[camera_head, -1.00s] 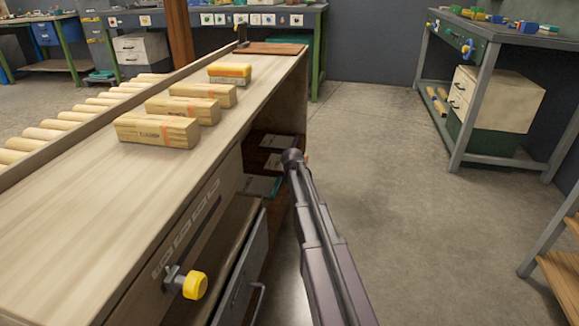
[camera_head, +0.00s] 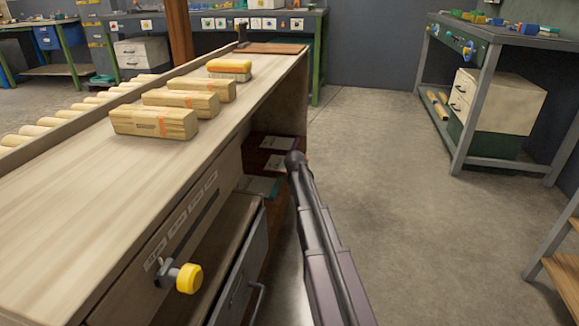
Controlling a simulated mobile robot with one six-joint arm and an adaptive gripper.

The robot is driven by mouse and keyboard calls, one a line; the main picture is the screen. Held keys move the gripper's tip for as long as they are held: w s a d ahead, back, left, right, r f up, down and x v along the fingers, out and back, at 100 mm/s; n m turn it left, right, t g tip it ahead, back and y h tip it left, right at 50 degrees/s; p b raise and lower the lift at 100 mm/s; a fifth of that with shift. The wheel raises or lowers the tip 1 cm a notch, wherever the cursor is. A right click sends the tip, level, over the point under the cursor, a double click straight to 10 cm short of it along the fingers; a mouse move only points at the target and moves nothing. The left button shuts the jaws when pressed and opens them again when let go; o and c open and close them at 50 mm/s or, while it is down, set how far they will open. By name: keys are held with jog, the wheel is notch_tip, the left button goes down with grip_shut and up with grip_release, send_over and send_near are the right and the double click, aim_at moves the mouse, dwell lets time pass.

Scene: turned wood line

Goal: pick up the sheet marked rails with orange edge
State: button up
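Pale sheets lie on dark shelves in the open end of the workbench. One sheet (camera_head: 278,143) lies on the upper level, another (camera_head: 274,162) lies below it, and a sheet with a greenish part (camera_head: 259,187) is lower still. Their print is too small to read, so I cannot tell which is marked rails. A small orange spot shows beside my arm's tip, but I cannot tell what it belongs to. My arm reaches up from the bottom of the view to a dark round joint in front of the shelves. My gripper is not visible.
Wooden blocks with orange bands (camera_head: 154,123) stand on the bench top (camera_head: 70,205), with a yellow-orange block (camera_head: 229,67) behind. A yellow knob (camera_head: 189,278) sticks out from the bench front, near an open drawer (camera_head: 245,265). The floor (camera_head: 420,220) right of my arm is clear.

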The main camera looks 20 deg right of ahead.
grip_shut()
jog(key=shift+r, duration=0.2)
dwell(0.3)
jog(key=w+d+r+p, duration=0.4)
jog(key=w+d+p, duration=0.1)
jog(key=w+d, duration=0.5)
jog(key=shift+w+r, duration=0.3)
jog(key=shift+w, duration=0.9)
